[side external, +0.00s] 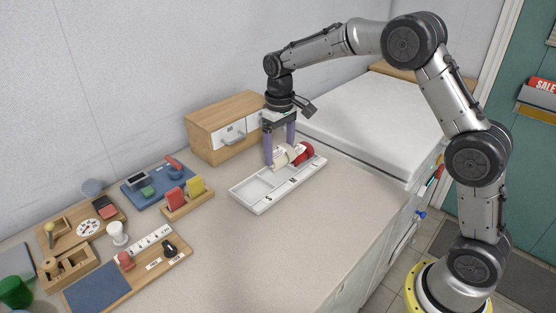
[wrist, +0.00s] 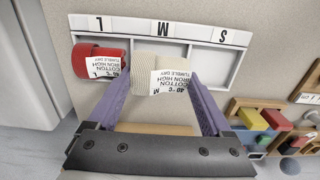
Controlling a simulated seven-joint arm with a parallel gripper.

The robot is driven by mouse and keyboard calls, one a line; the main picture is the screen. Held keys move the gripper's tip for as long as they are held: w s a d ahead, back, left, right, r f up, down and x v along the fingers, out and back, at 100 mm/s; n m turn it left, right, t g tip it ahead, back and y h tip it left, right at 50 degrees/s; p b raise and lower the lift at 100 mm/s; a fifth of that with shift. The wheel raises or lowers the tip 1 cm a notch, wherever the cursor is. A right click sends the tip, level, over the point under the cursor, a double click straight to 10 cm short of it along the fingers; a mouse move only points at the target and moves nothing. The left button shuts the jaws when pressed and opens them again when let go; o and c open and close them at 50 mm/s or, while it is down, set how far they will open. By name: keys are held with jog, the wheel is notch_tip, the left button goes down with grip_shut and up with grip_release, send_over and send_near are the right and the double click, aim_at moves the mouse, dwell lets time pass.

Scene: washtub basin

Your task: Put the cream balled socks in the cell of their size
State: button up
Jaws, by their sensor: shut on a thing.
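The cream balled socks (side external: 283,157) are held between the two purple fingers of my gripper (side external: 279,150). In the wrist view the cream socks (wrist: 150,62) carry a white care tag marked M, and the fingers of my gripper (wrist: 158,82) press on both sides. A white tray (side external: 262,202) has three cells marked L, M and S; its label strip (wrist: 188,29) shows in the wrist view. The socks are at the middle cell, marked M, hiding part of it. I cannot tell whether they touch its floor.
Red balled socks (side external: 305,153) with a tag marked L lie at the L end, beside the cream ones. The S cell (wrist: 213,66) is empty. A wooden drawer box (side external: 222,125) stands behind. Boards with small items (side external: 165,185) lie left. The counter in front is clear.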

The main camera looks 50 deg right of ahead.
aim_at(278, 161)
jog(key=shift+w+f, duration=0.15)
jog(key=shift+f, duration=0.8)
jog(key=shift+w+f, duration=0.15)
jog(key=shift+f, duration=0.8)
jog(key=shift+f, duration=0.15)
jog(key=o, duration=1.1)
notch_tip(278, 161, up, 12)
jog(key=shift+f, duration=0.1)
jog(key=shift+s+r, duration=0.1)
jog(key=shift+r, duration=0.25)
jog(key=s+a+r+t, duration=0.1)
jog(key=s+r+t, duration=0.15)
jog(key=s, duration=0.95)
jog(key=s+a+r+t, duration=0.15)
jog(key=s+r, duration=0.25)
jog(key=s, duration=0.7)
jog(key=shift+t, duration=0.8)
jog(key=shift+s+d+f, duration=0.1)
jog(key=shift+s+f, duration=0.8)
jog(key=shift+s, duration=0.6)
jog(key=shift+s+d+f, duration=0.1)
jog(key=shift+s+f, duration=0.75)
jog(key=shift+s, duration=0.6)
jog(key=shift+s+d+f, duration=0.1)
jog(key=shift+s+f, duration=0.8)
jog(key=shift+s, duration=0.6)
